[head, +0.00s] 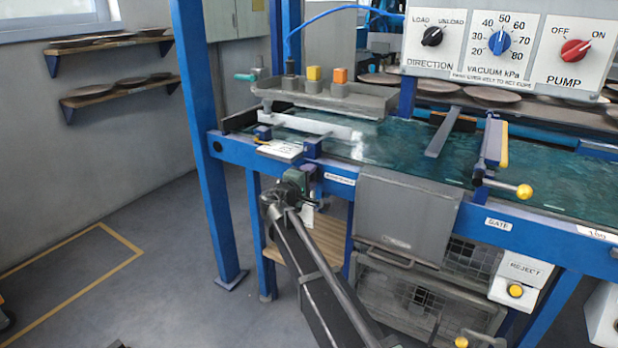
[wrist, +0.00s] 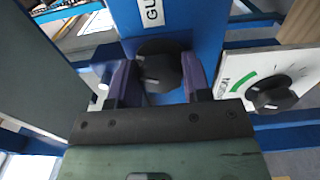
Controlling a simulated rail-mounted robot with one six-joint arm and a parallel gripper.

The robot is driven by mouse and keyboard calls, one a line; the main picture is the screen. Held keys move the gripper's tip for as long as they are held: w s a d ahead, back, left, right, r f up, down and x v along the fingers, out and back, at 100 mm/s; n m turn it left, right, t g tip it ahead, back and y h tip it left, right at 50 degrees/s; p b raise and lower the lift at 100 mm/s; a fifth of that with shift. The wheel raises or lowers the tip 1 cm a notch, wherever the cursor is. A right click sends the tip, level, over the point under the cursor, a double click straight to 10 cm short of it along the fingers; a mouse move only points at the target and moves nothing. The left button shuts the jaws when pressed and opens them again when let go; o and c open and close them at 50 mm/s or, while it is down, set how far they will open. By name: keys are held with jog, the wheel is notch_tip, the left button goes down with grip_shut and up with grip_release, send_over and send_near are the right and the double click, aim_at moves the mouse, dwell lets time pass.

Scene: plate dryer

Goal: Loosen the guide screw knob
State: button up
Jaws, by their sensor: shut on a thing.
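The guide screw knob (wrist: 160,66) is a black round knob on the front of a blue beam. In the wrist view it sits between the two purple fingers of my gripper (wrist: 157,76), which are shut on it from the left and right. A white label starting "GU" (wrist: 152,12) is just above the knob. In the head view my gripper (head: 300,180) is at the front of the blue beam, left of a small white label (head: 340,179). I cannot make out the knob there.
A white panel with a second black knob (wrist: 272,94) and a green arc is close on the right in the wrist view. In the head view a grey chute (head: 408,212) hangs right of my gripper. The blue upright post (head: 205,130) stands to the left; the floor beyond is clear.

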jog(key=shift+m, duration=0.6)
jog(key=o, duration=0.9)
jog(key=shift+c, duration=0.2)
jog(key=shift+s, duration=0.1)
jog(key=v, duration=1)
jog(key=shift+s+a, duration=0.15)
jog(key=shift+s, duration=0.15)
